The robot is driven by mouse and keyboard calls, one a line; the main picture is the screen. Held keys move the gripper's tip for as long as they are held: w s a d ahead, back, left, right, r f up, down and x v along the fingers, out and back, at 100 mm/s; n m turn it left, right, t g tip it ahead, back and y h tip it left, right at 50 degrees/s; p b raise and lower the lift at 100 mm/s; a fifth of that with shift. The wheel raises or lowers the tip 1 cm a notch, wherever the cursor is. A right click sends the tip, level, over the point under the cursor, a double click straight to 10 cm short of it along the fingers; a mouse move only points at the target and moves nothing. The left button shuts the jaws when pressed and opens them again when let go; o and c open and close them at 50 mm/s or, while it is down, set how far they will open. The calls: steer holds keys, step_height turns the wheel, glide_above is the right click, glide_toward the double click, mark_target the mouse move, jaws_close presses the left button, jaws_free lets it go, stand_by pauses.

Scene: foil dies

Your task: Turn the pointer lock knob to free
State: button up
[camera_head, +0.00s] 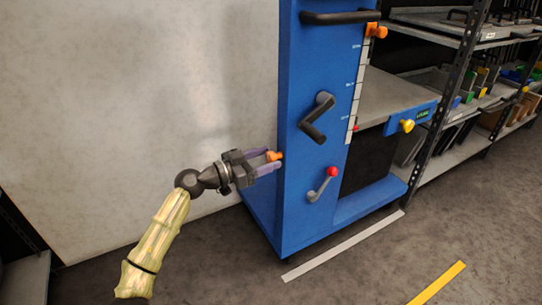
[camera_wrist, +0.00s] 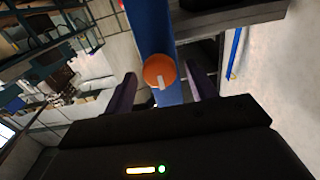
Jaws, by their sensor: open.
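An orange knob (camera_head: 274,156) sits on the left side of the blue upright cabinet (camera_head: 318,160), at mid height. In the wrist view the knob (camera_wrist: 159,70) is round, with a white pointer mark at its lower edge, on a narrow blue face. My gripper (camera_head: 269,161) is open, with purple fingers reaching toward the cabinet at the knob. In the wrist view the knob appears between the fingers, with a gap on each side. I cannot tell whether the fingertips reach past it. No lettering around the knob is readable.
The cabinet front has a black bar handle (camera_head: 340,17), a black crank (camera_head: 317,118), a red-tipped lever (camera_head: 323,183) and a yellow knob (camera_head: 407,126). Another orange part (camera_head: 376,31) tops the white scale. Shelving (camera_head: 462,60) stands right; open floor lies in front.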

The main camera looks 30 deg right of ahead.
steer(key=shift+d, duration=1.05)
steer(key=c, duration=1)
steer(key=shift+o, duration=0.2)
steer(key=shift+w, duration=0.1)
